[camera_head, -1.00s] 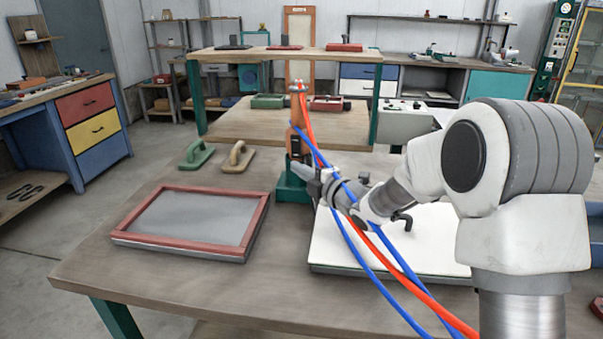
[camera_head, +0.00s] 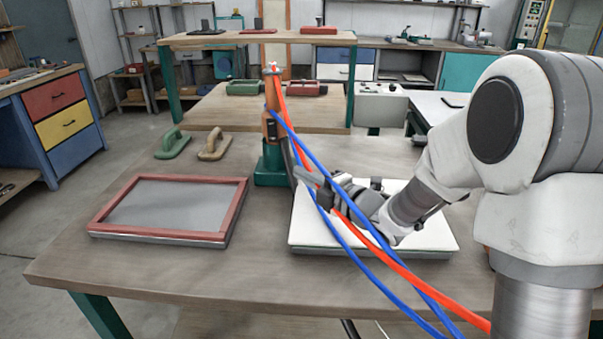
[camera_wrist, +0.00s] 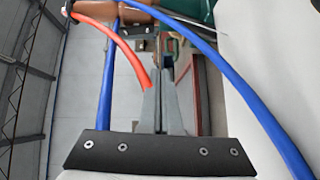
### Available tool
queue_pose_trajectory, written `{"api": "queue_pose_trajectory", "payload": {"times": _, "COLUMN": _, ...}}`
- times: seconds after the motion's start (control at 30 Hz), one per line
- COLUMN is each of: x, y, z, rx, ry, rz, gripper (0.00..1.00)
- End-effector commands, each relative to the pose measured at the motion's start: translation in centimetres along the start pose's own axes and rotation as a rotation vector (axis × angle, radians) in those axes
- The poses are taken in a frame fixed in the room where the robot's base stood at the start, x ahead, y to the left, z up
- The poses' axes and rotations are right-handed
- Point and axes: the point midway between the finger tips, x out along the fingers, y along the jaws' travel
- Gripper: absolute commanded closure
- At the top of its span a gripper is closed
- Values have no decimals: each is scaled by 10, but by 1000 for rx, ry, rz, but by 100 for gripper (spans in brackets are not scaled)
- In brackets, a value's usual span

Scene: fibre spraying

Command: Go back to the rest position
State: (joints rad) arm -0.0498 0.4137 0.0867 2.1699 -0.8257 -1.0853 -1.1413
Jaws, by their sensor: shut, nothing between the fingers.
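My gripper (camera_head: 312,181) is shut and empty in the head view. It is above the table, over the left part of the white board and just right of the green stand. In the wrist view its two fingers (camera_wrist: 163,95) are pressed together with nothing between them. An orange-brown spray tool (camera_head: 272,115) stands upright in the green stand (camera_head: 271,168), apart from my gripper. Red and blue hoses (camera_head: 345,215) run from the tool's top, passing close by my gripper and arm; I cannot tell whether they touch.
A red-framed grey panel (camera_head: 232,212) lies at the table's left. A white board (camera_head: 305,228) lies under my arm. A green float (camera_head: 173,143) and a tan float (camera_head: 214,145) sit at the back left. The table's front left (camera_head: 150,270) is clear. A second bench (camera_head: 200,113) stands behind.

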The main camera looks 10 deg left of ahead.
Motion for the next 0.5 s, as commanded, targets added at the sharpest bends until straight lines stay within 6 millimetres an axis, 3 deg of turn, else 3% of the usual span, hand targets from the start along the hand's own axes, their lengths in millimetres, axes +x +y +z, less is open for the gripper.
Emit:
{"api": "queue_pose_trajectory", "payload": {"times": 0.13, "x": -1, "y": 2, "z": 2, "rx": 7, "ry": -14, "rz": -6, "gripper": 100}}
{"api": "queue_pose_trajectory", "payload": {"times": 0.27, "x": -13, "y": 13, "z": 17, "rx": 55, "ry": -104, "rz": -50, "gripper": 100}}
{"api": "queue_pose_trajectory", "payload": {"times": 0.37, "x": -33, "y": 26, "z": 36, "rx": 142, "ry": -237, "rz": -101, "gripper": 100}}
{"api": "queue_pose_trajectory", "payload": {"times": 0.5, "x": -77, "y": 42, "z": 59, "rx": 318, "ry": -455, "rz": -156, "gripper": 100}}
